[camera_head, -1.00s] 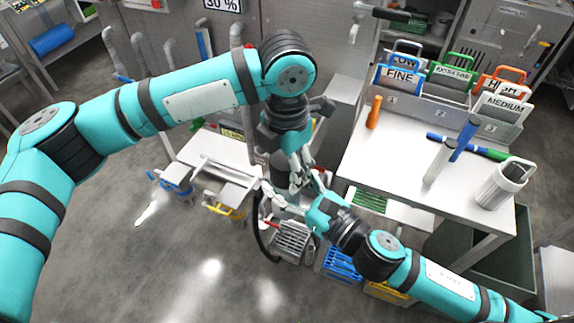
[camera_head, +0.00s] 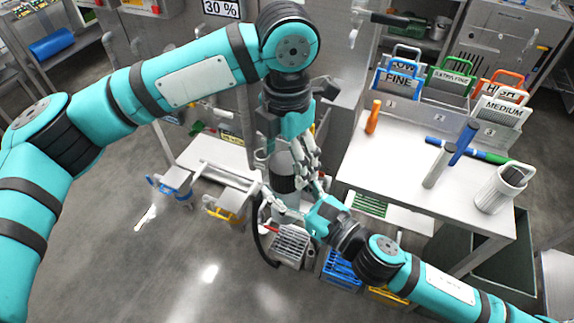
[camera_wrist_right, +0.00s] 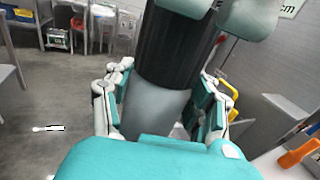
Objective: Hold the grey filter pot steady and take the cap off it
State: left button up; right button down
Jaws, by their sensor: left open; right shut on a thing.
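The grey filter pot (camera_head: 284,160) is an upright grey cylinder with a black band, partly hidden by fingers. In the right wrist view its grey lower body (camera_wrist_right: 157,112) is between the fingers, with the black part (camera_wrist_right: 175,48) above. My right gripper (camera_wrist_right: 160,90) is shut on the pot, low on its side, reaching in from the right in the head view (camera_head: 314,182). My left gripper (camera_head: 288,152) is open above it, its fingers apart around the upper part. I cannot tell whether they touch it. Which part is the cap is not clear.
At right a steel table (camera_head: 400,160) holds a ribbed grey container (camera_head: 497,190), an orange-handled tool (camera_head: 373,116) and a rack of labelled plates (camera_head: 400,82). Blue (camera_head: 340,268) and grey (camera_head: 290,243) crates sit below my right gripper. Open floor lies at lower left.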

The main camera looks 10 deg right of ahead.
pick_arm(q)
jog(key=r, duration=0.3)
jog(key=shift+w+a+r, duration=0.15)
jog(key=shift+a, duration=0.05)
jog(key=shift+f, duration=3.85)
jog(key=c, duration=1)
jog(key=o, duration=1.1)
jog(key=shift+r, duration=2.25)
